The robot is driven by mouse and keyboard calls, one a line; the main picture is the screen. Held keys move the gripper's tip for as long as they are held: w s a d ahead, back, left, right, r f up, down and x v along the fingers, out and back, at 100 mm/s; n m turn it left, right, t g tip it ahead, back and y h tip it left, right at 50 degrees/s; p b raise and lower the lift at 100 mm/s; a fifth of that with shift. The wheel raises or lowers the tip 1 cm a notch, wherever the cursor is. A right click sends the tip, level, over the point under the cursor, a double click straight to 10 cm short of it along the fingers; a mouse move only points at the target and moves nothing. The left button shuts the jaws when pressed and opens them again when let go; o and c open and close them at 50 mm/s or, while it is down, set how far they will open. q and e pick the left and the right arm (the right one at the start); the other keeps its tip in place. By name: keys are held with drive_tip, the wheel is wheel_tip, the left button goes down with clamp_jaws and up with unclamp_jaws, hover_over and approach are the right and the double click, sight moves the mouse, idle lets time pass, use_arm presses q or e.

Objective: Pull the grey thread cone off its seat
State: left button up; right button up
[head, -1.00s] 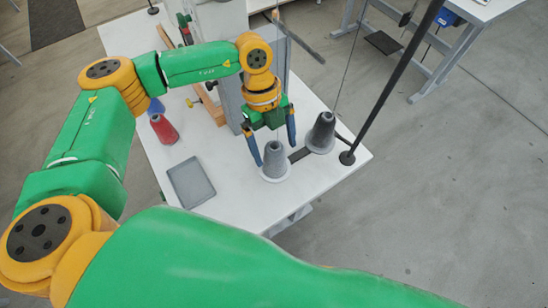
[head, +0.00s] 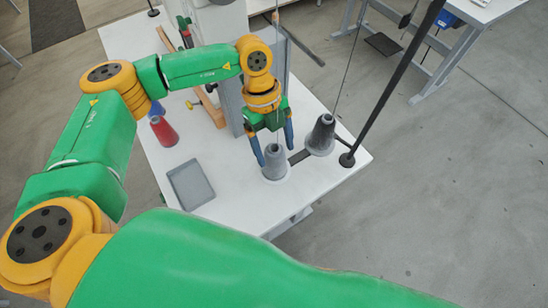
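A grey thread cone (head: 275,160) stands upright on a pale round seat near the table's front edge. A second, darker grey cone (head: 322,134) stands to its right, near the foot of a black pole. My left gripper (head: 274,151) points down over the first cone. Its two blue fingers are apart, one at the cone's left and one behind its right side. I cannot tell whether either finger touches the cone. My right gripper is out of view.
A dark strip (head: 299,156) lies between the two cones. A grey tray (head: 190,184) and a red cone (head: 163,132) are on the left of the white table (head: 232,205). A black pole (head: 395,82) rises at the right, and a grey upright stands behind my gripper.

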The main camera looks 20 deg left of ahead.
use_arm(q)
clamp_jaws()
drive_tip(key=shift+r, duration=0.1)
drive_tip(key=shift+r+p, duration=0.55)
wheel_tip(320, 180, up, 11)
drive_tip(key=p, duration=0.6)
idle(1.1)
